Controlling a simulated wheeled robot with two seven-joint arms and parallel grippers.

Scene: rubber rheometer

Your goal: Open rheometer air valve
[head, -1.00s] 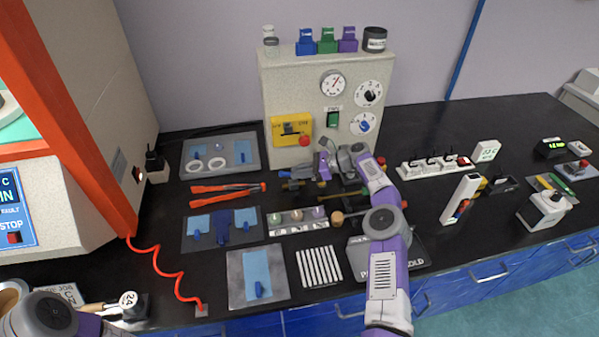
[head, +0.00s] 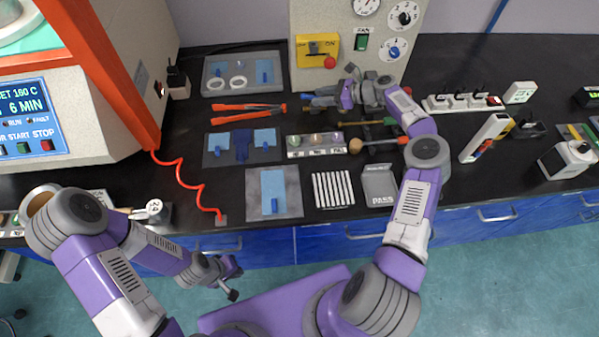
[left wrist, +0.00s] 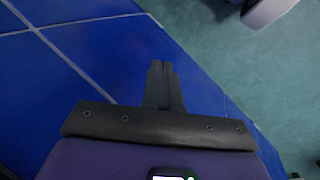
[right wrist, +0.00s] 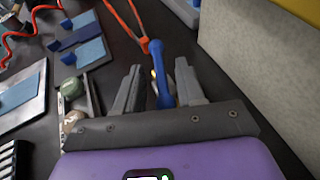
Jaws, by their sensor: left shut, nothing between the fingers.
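A grey instrument box (head: 385,65) stands at the back. Its front has a yellow plate (head: 317,50) with a black lever and lettering that reads ON, above a red knob. I cannot tell for certain whether this is the air valve. My right gripper (head: 312,101) is low over the table in front of the box. In the right wrist view its fingers (right wrist: 160,80) are apart, with a blue handle (right wrist: 158,65) between them and gaps on both sides. My left gripper (head: 233,292) is shut and empty, in front of the blue drawers; its closed fingers show in the left wrist view (left wrist: 161,75).
An orange-framed machine (head: 95,75) with a display stands at the left, its red coiled hose (head: 185,185) crossing the table. Orange-handled tongs (head: 245,110), a tray (head: 215,85) and mats lie left of my right gripper. A power strip (head: 460,103) lies to the right.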

